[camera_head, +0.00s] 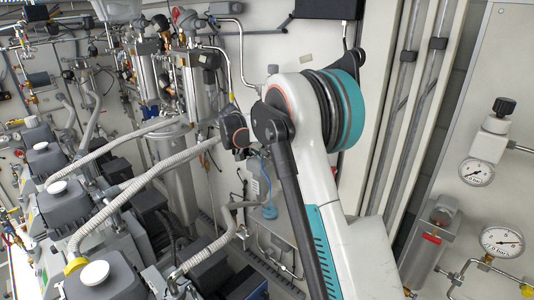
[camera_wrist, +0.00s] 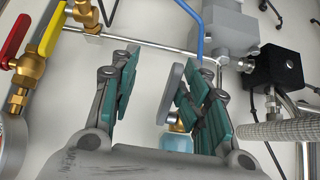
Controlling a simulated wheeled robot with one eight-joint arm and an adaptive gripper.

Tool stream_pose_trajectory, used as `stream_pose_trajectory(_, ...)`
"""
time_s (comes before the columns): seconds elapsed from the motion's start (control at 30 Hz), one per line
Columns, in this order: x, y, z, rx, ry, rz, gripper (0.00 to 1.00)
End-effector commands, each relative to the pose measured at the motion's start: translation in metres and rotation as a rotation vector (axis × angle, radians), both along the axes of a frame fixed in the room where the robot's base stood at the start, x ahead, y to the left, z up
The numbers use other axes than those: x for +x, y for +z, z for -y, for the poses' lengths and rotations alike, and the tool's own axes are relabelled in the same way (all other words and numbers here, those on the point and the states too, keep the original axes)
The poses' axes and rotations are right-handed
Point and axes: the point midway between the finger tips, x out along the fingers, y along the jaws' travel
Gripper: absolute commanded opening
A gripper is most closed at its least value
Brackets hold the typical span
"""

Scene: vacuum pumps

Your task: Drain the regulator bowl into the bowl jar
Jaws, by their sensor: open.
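In the wrist view my gripper (camera_wrist: 150,88) is open, its teal-padded fingers well apart. A grey disc-shaped part (camera_wrist: 170,95), seen nearly edge-on, shows by the right finger, with a brass fitting (camera_wrist: 178,124) below it. I cannot tell whether the finger touches the disc. A pale blue, clear-looking vessel (camera_wrist: 176,143) sits under the fitting, partly hidden by my gripper; I cannot tell whether it is the regulator bowl or the bowl jar. In the head view a small blue vessel (camera_head: 269,212) stands low by the wall, below a thin blue tube. My fingers are not clear there.
In the wrist view, red-handled (camera_wrist: 15,38) and yellow-handled (camera_wrist: 50,32) brass valves are at left. A blue tube (camera_wrist: 195,25), grey block (camera_wrist: 230,32), black box (camera_wrist: 276,68) and braided hose (camera_wrist: 285,132) are at right. Pumps and a corrugated hose (camera_head: 130,192) crowd the head view's left.

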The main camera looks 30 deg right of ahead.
Motion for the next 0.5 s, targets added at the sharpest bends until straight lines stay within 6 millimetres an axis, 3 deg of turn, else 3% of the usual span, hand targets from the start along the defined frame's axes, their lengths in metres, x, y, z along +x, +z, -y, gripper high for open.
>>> stream_pose_trajectory(0.03,0.0011,-0.0099,-0.0085,0.014,0.008,-0.002,0.56)
stream_pose_trajectory(0.13,0.0001,-0.0129,-0.0125,0.015,0.009,-0.004,0.58)
stream_pose_trajectory(0.5,-0.0017,-0.0108,-0.0121,0.010,0.006,-0.003,0.58)
